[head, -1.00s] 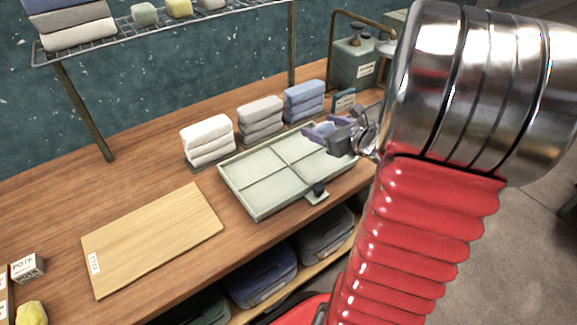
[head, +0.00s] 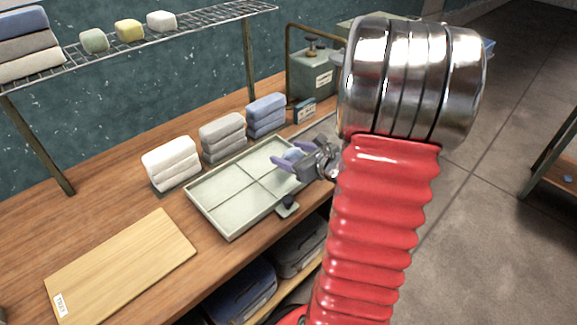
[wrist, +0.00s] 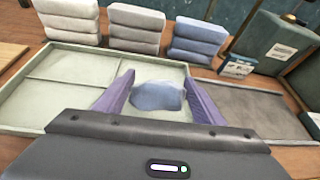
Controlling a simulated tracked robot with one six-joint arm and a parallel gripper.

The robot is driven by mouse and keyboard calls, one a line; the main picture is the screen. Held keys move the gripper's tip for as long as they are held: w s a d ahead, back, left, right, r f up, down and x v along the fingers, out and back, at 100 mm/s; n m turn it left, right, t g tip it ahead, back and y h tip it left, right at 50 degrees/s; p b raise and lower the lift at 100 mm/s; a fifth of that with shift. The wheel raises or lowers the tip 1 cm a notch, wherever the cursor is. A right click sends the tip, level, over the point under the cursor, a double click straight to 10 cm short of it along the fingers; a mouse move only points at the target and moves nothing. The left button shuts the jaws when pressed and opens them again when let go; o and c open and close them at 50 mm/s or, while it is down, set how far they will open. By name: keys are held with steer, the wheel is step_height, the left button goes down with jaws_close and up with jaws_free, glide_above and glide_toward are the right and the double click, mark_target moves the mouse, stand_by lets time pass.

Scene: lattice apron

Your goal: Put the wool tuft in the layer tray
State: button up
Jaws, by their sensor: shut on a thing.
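The wool tuft is a small pale blue, soft lump (wrist: 158,95) between the purple fingers of my gripper (wrist: 158,100) in the wrist view. In the head view my gripper (head: 290,160) holds the tuft (head: 293,153) above the right end of the layer tray. The layer tray (head: 215,190) is shallow, pale green, and split into several compartments by crossing dividers. It lies on the wooden bench, and its left part (wrist: 50,75) looks empty in the wrist view. My gripper hides part of its right side. I cannot tell whether the tuft touches the tray floor.
White (head: 171,162), grey (head: 222,135) and blue (head: 266,114) folded stacks stand behind the tray. A light wooden board (head: 120,268) lies to its left. A green canister (head: 312,75) stands at the back right. A wire shelf (head: 140,42) hangs above the bench.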

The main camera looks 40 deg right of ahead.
steer(key=shift+f, duration=0.25)
steer(key=shift+f, duration=2.05)
steer(key=o, duration=1.1)
steer(key=v, duration=1.2)
steer(key=shift+d, duration=0.1)
